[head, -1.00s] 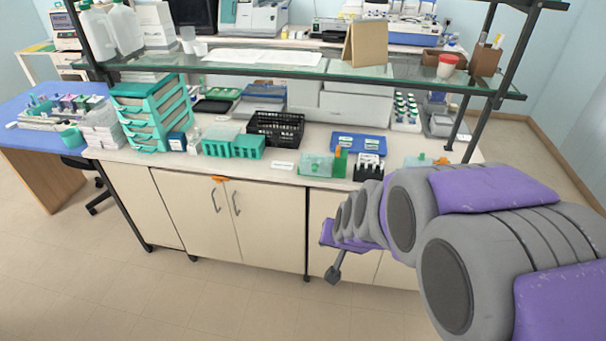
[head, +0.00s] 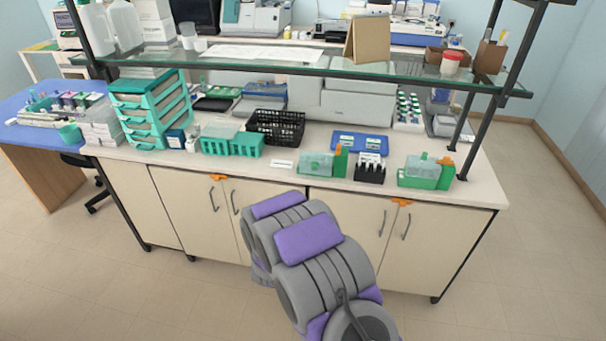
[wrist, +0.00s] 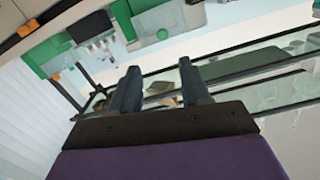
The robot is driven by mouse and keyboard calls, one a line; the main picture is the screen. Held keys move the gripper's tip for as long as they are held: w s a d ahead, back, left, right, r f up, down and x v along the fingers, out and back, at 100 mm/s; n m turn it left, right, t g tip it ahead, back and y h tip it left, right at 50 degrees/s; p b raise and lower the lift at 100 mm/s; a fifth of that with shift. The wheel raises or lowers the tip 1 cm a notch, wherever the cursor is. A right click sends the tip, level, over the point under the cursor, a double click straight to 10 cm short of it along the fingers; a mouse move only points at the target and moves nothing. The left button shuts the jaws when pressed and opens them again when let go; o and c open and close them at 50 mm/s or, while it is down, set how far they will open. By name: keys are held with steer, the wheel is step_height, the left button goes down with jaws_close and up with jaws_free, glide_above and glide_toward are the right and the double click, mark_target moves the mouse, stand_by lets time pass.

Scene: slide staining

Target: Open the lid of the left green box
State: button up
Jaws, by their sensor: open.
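The left green box (head: 340,166) stands on the bench, right of centre in the head view, with a translucent pale green lid that looks closed and an orange tab at its right end. A similar right green box (head: 440,180) stands further right. In the tilted, seemingly upside-down wrist view, a green box at the top centre looks like the left one (wrist: 158,21), and the one at the left (wrist: 48,50) like the right one. My gripper (wrist: 158,86) is open and empty, apart from both boxes. It is hidden in the head view.
A black slide rack (head: 369,174) stands between the boxes, with a blue tray (head: 360,142) behind. Green racks (head: 232,145) and a black basket (head: 276,126) are to the left. A glass shelf (head: 300,68) on dark posts overhangs the bench. The floor in front is clear.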

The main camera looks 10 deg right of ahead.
steer(key=b, duration=0.3)
glide_toward(313, 169)
steer(key=shift+t, duration=0.4)
steer(key=x, duration=0.8)
steer(key=shift+w+d+f, duration=0.1)
steer(key=shift+d+f, duration=0.1)
steer(key=shift+f, duration=0.15)
steer(key=shift+c, duration=0.4)
jaws_close()
